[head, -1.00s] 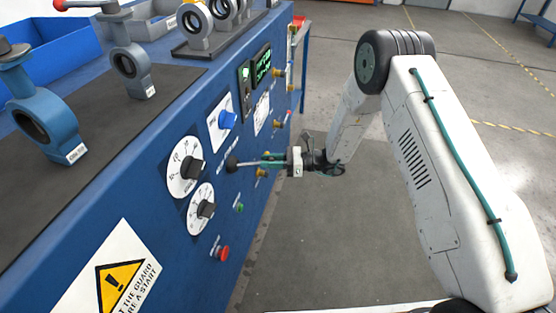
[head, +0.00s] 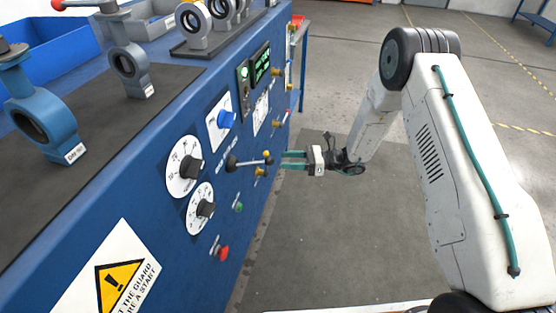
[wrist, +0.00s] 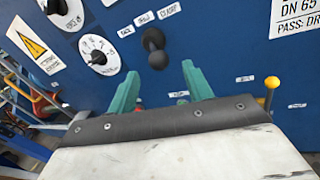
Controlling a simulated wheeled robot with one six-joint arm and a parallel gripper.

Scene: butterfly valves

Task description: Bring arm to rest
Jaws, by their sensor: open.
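My gripper (head: 292,160) is in front of the blue panel, to the right of a black-knobbed lever (head: 248,162) in the head view. Its two green fingers are apart with nothing between them. In the wrist view my gripper (wrist: 158,90) shows its open fingers at either side, with the black knob (wrist: 154,48) ahead, above the gap and apart from the fingers. My white arm reaches in from the right of the head view.
The blue test bench (head: 150,190) fills the left, with dials (head: 185,166), a red button (head: 221,252) and a blue knob (head: 227,119) on its face. Valves such as the blue one (head: 45,125) stand on top. The grey floor (head: 330,240) to the right is clear.

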